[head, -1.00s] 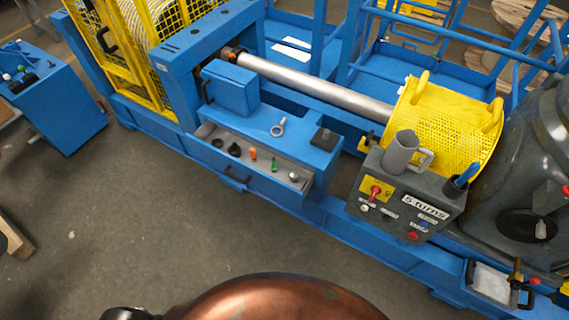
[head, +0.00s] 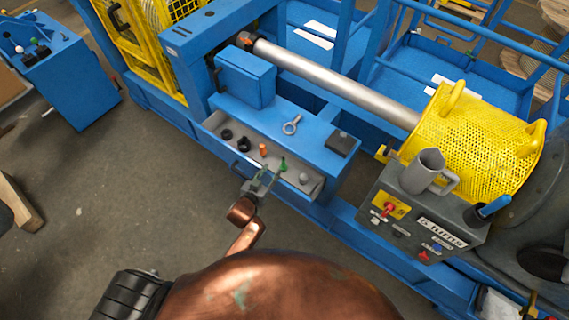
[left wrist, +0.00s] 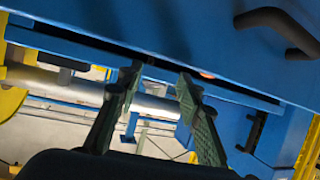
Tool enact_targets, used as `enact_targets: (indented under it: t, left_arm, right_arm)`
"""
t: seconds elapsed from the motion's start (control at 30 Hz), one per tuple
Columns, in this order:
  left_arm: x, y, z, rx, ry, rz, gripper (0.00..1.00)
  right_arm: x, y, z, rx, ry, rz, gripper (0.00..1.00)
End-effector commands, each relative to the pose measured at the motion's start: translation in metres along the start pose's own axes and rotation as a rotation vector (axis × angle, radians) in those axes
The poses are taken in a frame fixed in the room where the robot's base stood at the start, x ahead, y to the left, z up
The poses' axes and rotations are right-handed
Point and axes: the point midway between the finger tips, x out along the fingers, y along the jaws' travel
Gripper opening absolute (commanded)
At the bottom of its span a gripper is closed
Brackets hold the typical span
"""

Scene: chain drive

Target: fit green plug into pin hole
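The green plug (head: 283,165) stands in the open drawer tray (head: 225,150) on the front of the blue machine, between an orange plug (head: 263,150) and a grey round knob (head: 304,178). My left gripper (head: 264,178) is in front of the tray's edge, just left of and nearer than the green plug, apart from it. In the left wrist view its two fingers (left wrist: 158,90) are spread with nothing between them. The green plug is not visible in that view. I cannot make out the pin hole. My right gripper is out of view.
Two black rings (head: 235,139) lie in the tray. An eye bolt (head: 291,124) and a dark block (head: 340,144) lie on the blue top. A control box (head: 400,222) with a grey mug (head: 424,172) stands at right. The drawer handle (left wrist: 280,25) shows close in the wrist view.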

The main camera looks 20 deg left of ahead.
Motion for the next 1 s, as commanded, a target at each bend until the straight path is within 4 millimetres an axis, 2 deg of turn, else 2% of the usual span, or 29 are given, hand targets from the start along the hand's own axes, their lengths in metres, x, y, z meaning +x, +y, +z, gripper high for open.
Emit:
enact_targets:
  t: [0.1,0.23,0.47,0.8,1.0]
  left_arm:
    - [0.026,0.004,0.002,0.002,0.0,0.006,0.34]
    - [0.046,0.006,0.002,0.004,-0.001,0.008,0.34]
    - [0.062,0.006,0.001,0.004,-0.001,0.007,0.34]
    - [0.105,0.012,0.006,0.003,-0.001,0.005,0.34]
    - [0.108,0.012,0.004,0.002,-0.001,0.005,0.34]
  right_arm:
    - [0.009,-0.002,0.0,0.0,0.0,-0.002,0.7]
    - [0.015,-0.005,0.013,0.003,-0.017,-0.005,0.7]
    - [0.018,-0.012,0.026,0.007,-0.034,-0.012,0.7]
    - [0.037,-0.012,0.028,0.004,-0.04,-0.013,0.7]
    - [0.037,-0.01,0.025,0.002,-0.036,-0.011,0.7]
